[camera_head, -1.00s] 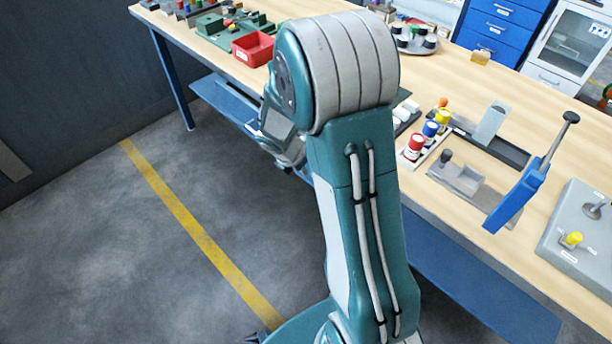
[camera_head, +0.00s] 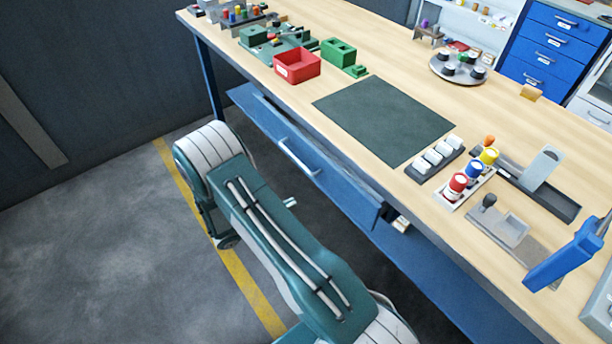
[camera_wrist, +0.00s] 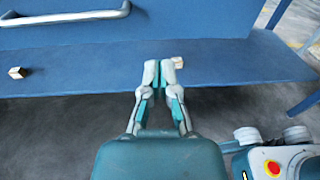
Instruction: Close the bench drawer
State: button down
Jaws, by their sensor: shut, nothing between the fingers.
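The blue bench drawer (camera_head: 335,178) is under the front edge of the wooden bench (camera_head: 300,103). Its front seems to stand out a little from the edge, but how far I cannot tell. A silver bar handle (camera_head: 299,158) is on it. In the wrist view the drawer front (camera_wrist: 190,18) fills the top, with the handle (camera_wrist: 70,16) at upper left. My gripper (camera_wrist: 159,70) is shut and empty. Its tips appear below and to the right of the handle, over the lower shelf in the picture; I see no contact.
A blue lower shelf (camera_wrist: 225,62) runs under the drawer, with small pale blocks (camera_wrist: 17,72) on it. The bench top carries a red bin (camera_head: 297,66), a dark mat (camera_head: 385,120) and coloured bottles (camera_head: 473,174). A blue bench leg (camera_head: 208,75) stands at left. Floor in front is open.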

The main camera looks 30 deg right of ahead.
aim_at(326, 177)
jog(key=shift+t+h, duration=0.5)
jog(key=shift+t, duration=0.2)
jog(key=d, duration=0.4)
jog(key=w+d, duration=0.1)
jog(key=d, duration=0.3)
jog(key=w+d, duration=0.1)
jog(key=d, duration=0.3)
jog(key=shift+w+d+f, duration=0.2)
jog(key=shift+d+f, duration=0.05)
jog(key=shift+d, duration=0.05)
jog(key=shift+d, duration=0.1)
jog(key=d, duration=0.5)
jog(key=shift+w, duration=0.25)
jog(key=shift+a+r, duration=0.1)
jog(key=shift+a, duration=0.3)
jog(key=s+a, duration=0.1)
jog(key=a, duration=1.2)
jog(key=shift+s+a+f, duration=0.15)
jog(key=shift+f, duration=0.05)
